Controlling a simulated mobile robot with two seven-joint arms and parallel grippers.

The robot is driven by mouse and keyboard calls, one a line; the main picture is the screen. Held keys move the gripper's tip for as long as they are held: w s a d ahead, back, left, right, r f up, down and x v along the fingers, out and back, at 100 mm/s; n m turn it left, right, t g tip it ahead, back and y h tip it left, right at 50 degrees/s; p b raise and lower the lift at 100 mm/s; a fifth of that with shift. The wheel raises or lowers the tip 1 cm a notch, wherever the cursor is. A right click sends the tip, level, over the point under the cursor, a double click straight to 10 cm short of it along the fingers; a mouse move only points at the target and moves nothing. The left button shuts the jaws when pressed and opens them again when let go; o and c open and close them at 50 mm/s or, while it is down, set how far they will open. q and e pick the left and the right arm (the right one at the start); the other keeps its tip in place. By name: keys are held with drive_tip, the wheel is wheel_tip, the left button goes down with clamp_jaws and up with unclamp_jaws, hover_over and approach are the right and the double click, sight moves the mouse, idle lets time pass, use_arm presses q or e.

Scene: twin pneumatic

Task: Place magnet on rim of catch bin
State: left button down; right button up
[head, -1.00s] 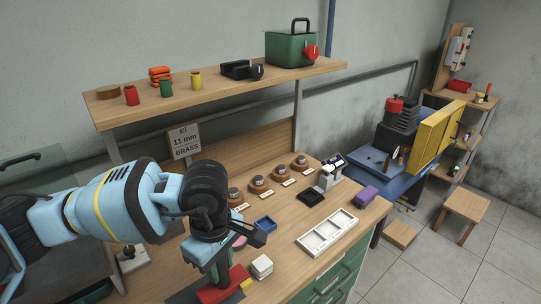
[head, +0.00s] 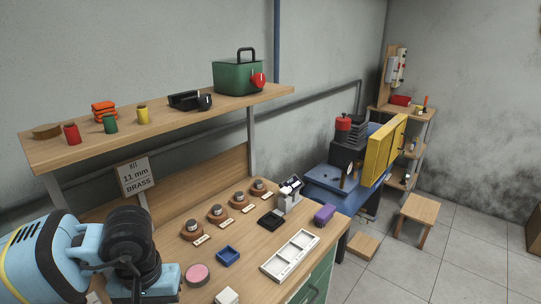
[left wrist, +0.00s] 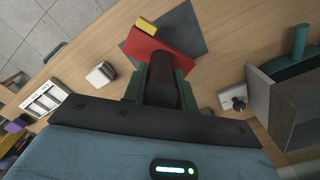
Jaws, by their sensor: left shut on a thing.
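I cannot identify the catch bin with certainty. My right gripper is out of view.
The bench holds several brown round bases (head: 215,213), a blue tray (head: 228,256), a pink disc (head: 197,275) and a white tray (head: 290,255). A shelf (head: 200,118) runs above it. A blue machine table (head: 325,182) with a yellow panel (head: 384,150) stands beyond; a stool (head: 418,212) is at the right.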

use_arm(q)
drive_tip(key=shift+a+m, duration=0.2)
drive_tip(key=shift+m, duration=0.4)
drive_tip(key=shift+s+a, duration=0.1)
drive_tip(key=shift+a, duration=0.05)
